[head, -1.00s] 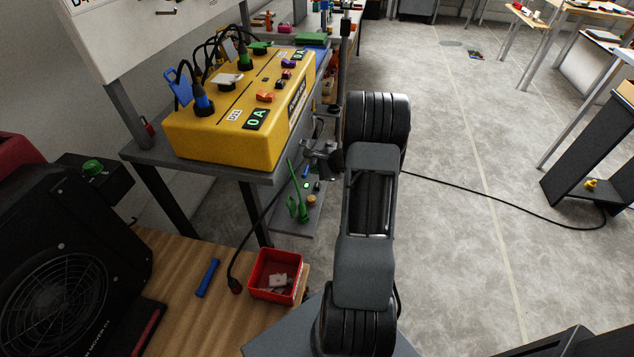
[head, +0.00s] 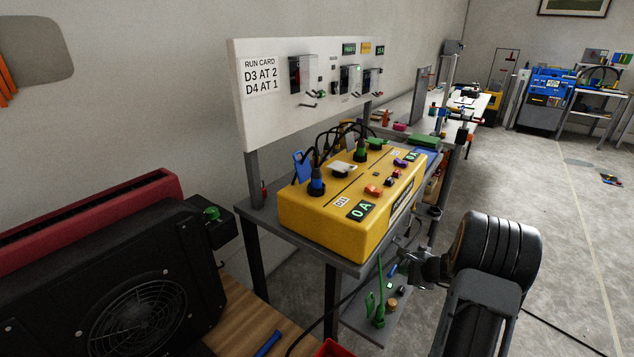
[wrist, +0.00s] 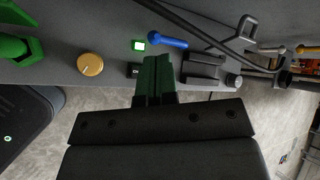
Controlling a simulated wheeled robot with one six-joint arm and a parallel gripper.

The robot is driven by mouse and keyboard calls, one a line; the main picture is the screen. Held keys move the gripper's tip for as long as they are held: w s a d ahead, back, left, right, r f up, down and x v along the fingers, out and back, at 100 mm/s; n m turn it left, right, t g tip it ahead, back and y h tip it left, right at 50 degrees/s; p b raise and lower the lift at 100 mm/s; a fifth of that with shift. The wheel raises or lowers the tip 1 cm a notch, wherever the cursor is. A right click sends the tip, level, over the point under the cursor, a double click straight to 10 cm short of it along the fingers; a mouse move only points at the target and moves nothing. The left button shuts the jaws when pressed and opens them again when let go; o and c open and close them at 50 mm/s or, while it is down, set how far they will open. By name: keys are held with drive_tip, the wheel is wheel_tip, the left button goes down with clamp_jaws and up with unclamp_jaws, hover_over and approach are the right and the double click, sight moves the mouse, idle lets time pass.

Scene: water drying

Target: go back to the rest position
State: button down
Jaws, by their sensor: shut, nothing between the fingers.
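My gripper (head: 412,264) is beside the right front edge of the grey table, next to the yellow power box, in the head view. In the wrist view its two green fingers (wrist: 158,76) are together, with nothing held between them. My arm reaches in from the lower right of the head view, and its lower part is cut off by the frame edge. The wrist view shows a grey surface with a brass knob (wrist: 90,64), a blue tool (wrist: 167,40) and a small lit green square (wrist: 138,45) near the fingers.
The yellow box (head: 325,225) with plugs and cables stands on the grey table (head: 262,222). A white run-card panel (head: 265,115) rises behind it. A black fan unit (head: 130,290) is at lower left. A green item (head: 377,308) is on the lower shelf. Open floor lies right.

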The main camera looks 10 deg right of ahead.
drive_tip(key=s+a+n+g, duration=0.1)
drive_tip(key=s, duration=0.1)
drive_tip(key=s+a+f+n+g+y, duration=0.1)
drive_tip(key=s+a, duration=0.1)
drive_tip(key=shift+f+n, duration=0.1)
drive_tip(key=shift+n, duration=0.3)
drive_tip(key=s+a+r+n+g+h+p, duration=0.1)
drive_tip(key=s+a+r+n+p, duration=0.4)
drive_tip(key=r, duration=0.8)
drive_tip(key=s+a+r+n+g+h+p, duration=0.1)
drive_tip(key=s+a+r+n+p, duration=0.4)
drive_tip(key=r, duration=0.8)
drive_tip(key=s+a+r+n+h+p, duration=0.2)
drive_tip(key=s+a+r+n+p, duration=0.3)
drive_tip(key=a+r+n+p, duration=0.4)
wheel_tip(320, 180, up, 4)
drive_tip(key=shift+s+a+f+n+g+h, duration=0.1)
drive_tip(key=shift+s+a+n+g+h, duration=0.25)
drive_tip(key=shift+a, duration=0.8)
